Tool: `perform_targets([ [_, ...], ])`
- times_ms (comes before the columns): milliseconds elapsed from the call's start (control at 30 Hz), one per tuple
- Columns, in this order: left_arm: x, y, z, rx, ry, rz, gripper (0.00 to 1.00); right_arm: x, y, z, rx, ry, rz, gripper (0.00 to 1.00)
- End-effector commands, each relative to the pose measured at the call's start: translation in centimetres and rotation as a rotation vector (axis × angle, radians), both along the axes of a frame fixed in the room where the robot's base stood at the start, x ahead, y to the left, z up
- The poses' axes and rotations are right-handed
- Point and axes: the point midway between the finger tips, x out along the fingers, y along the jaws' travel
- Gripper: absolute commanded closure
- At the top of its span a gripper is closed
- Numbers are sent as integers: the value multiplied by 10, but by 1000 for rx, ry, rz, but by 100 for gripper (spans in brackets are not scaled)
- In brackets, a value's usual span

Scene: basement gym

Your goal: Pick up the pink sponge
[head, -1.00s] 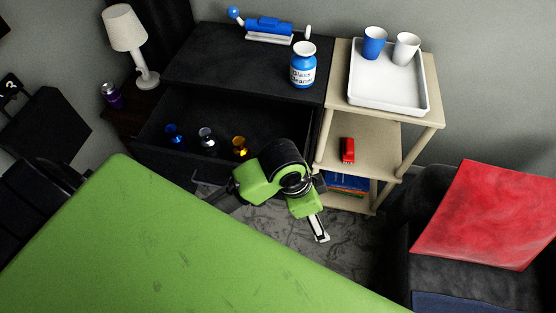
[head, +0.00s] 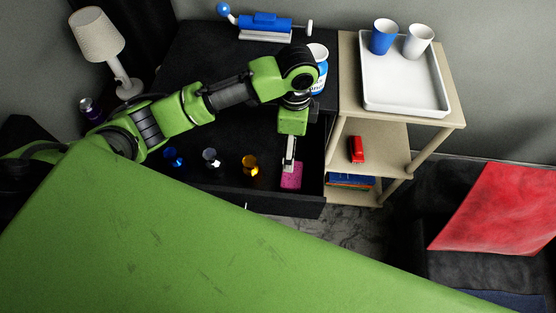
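The pink sponge (head: 292,179) lies in the open drawer (head: 226,192) of the black cabinet, near its front right corner. My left arm reaches in from the left across the cabinet. My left gripper (head: 288,167) points down at the far edge of the sponge and overlaps it in the picture. I cannot tell whether the fingers touch it or how wide they are apart. My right gripper is not in view.
The drawer also holds a blue (head: 174,157), a silver (head: 211,157) and a gold object (head: 250,165) left of the sponge. A blue-and-white bottle (head: 318,68) stands behind my arm. A beige shelf (head: 400,134) with a white tray (head: 372,98) stands close on the right.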

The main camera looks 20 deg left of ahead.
Motion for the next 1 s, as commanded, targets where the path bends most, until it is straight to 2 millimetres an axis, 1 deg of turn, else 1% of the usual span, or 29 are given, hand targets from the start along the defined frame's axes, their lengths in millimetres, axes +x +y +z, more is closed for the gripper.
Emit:
perform_targets([
  [67,-1,-1,-9,-1,3,-2,15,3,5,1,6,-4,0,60],
  [133,-2,-1,-22,0,5,-1,15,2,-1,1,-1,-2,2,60],
  [233,-2,-1,-43,1,5,0,15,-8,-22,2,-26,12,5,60],
  [300,-2,-1,-56,1,4,0,15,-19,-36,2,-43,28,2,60],
  [400,-2,-2,-71,-1,3,1,15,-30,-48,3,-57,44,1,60],
  [467,-2,-2,-78,0,2,0,15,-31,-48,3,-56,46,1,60],
  [567,-1,-2,-83,-1,0,-1,15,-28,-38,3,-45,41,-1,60],
  [667,-3,-3,-91,0,2,-1,15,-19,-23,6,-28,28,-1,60],
  [767,-7,-4,-105,0,4,0,15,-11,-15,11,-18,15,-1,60],
  [900,-7,-5,-126,0,2,0,15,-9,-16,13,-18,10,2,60],
  [1000,-7,-5,-134,0,0,-1,15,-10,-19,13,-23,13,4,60],
])
